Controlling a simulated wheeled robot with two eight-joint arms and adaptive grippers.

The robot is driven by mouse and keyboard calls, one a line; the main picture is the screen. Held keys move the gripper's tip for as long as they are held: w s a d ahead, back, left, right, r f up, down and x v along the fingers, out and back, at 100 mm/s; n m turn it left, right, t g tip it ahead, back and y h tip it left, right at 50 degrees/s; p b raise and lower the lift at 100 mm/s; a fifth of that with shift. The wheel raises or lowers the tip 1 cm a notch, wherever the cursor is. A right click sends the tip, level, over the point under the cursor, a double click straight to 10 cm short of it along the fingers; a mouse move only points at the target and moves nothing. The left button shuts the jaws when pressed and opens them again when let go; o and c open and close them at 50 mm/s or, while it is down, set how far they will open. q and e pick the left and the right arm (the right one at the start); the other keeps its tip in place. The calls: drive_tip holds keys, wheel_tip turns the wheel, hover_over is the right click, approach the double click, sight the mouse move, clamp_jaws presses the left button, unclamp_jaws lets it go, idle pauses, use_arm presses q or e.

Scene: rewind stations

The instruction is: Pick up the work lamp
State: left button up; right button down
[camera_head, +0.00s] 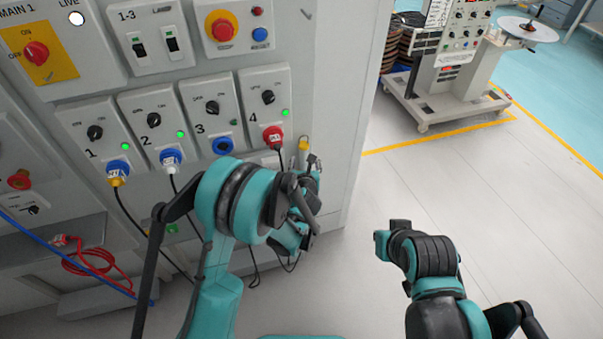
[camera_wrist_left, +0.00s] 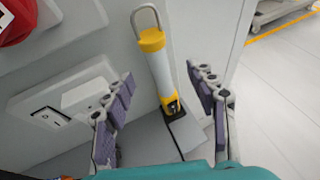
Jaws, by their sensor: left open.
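The work lamp is a white tube with a yellow cap, a grey hook on top and a yellow and black base. It stands upright against the cabinet in the left wrist view (camera_wrist_left: 158,62). In the head view only its yellow top (camera_head: 303,146) shows clearly, with my left arm hiding the rest. My left gripper (camera_head: 313,172) is open, its purple-padded fingers on either side of the lamp in the left wrist view (camera_wrist_left: 160,85), with gaps on both sides. My right arm's end (camera_head: 392,240) is held low at the right; its fingers cannot be made out.
The grey cabinet (camera_head: 330,90) carries sockets, switches and a red plug (camera_head: 272,135) just left of the lamp. Black cables hang below. A red cable (camera_head: 90,262) lies on a low shelf. A wheeled machine (camera_head: 445,100) stands beyond.

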sight(304, 155)
use_arm(q)
drive_tip(key=b+x, duration=0.1)
drive_tip(key=x, duration=0.3)
drive_tip(key=b+x, duration=0.1)
drive_tip(key=x, duration=0.2)
drive_tip(key=shift+a+f+b, duration=0.15)
drive_tip(key=shift+a+b, duration=0.1)
drive_tip(key=shift+b, duration=0.1)
clamp_jaws()
